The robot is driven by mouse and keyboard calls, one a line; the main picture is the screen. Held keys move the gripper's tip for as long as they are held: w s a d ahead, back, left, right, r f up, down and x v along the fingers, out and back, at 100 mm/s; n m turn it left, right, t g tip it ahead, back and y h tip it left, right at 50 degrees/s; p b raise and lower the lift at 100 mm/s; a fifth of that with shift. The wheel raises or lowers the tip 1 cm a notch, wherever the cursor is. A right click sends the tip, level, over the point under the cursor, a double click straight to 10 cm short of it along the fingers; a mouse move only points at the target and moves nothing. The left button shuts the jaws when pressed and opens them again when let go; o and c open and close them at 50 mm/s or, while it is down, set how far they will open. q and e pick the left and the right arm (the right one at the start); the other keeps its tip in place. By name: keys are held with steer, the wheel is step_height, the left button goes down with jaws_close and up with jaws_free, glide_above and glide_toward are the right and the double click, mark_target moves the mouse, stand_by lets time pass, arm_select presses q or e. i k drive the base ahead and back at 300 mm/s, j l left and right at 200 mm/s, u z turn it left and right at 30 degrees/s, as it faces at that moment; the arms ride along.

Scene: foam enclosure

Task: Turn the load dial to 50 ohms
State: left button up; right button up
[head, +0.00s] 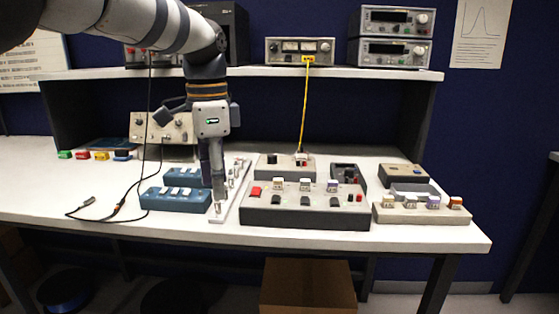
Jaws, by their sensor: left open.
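My left gripper (217,206) points straight down from the arm at the upper left. Its fingers look narrow and close together from this angle, and nothing shows between them. The fingertips are over or beside a pale strip (241,183) with small fittings, just left of the large grey control box (300,213); contact cannot be told. Black knobs or switches show on that box and on a smaller box (287,167) behind it. A beige panel with knobs (175,128) stands behind the arm, partly hidden. No dial markings are readable, so I cannot tell which is the load dial. My right gripper is out of view.
Two blue boxes (176,199) lie left of the gripper, near a loose black cable (100,213). A yellow cable (304,110) hangs from the shelf instrument (299,50). A beige box with several switches (420,214) stands at right. The bench's front left is mostly clear.

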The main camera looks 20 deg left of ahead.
mark_target(273, 158)
steer(key=i, duration=1.05)
